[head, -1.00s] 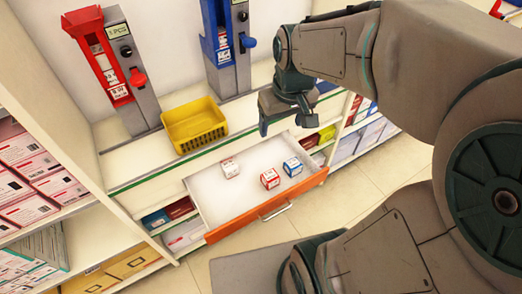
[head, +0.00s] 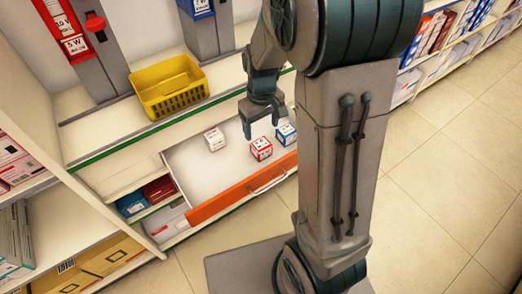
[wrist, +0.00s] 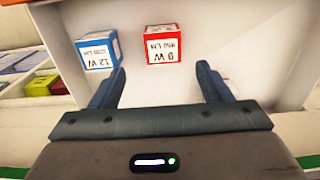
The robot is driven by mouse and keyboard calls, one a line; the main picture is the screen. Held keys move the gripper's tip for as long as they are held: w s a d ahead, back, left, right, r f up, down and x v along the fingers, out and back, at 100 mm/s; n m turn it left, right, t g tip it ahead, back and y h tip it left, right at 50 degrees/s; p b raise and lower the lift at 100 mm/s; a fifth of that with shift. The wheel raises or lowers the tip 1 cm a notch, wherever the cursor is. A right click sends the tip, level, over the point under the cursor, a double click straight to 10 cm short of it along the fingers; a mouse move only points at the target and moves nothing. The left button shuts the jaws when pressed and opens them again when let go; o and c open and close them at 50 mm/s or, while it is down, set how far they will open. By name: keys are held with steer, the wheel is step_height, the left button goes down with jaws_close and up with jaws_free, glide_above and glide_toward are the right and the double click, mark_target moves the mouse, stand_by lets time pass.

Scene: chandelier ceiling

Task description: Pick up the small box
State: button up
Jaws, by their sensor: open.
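An open drawer with an orange front (head: 228,202) holds three small boxes. A white box (head: 214,139) lies at the left, a red and white box (head: 261,149) in the middle, and a blue and white box (head: 286,134) at the right. My gripper (head: 261,128) is open and empty above the drawer, just behind the red and blue boxes. In the wrist view, the red box (wrist: 163,45) marked 9 W lies ahead of the open fingers (wrist: 163,78), near their middle. The blue box (wrist: 99,50) marked 12 W lies by the left finger. Neither appears gripped.
A yellow basket (head: 169,87) stands on the shelf behind the drawer, beside grey stands with red and blue parts. Shelves of cartons (head: 25,240) are at the left. Open tiled floor (head: 450,170) lies to the right.

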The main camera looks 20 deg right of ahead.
mark_target(261, 143)
step_height(261, 143, down, 3)
steer(key=f, duration=0.1)
steer(key=f+b, duration=0.1)
steer(key=f, duration=0.1)
steer(key=f+b, duration=0.1)
steer(key=f, duration=0.1)
steer(key=shift+s+a, duration=0.2)
steer(key=shift+s, duration=0.05)
steer(key=c, duration=1.1)
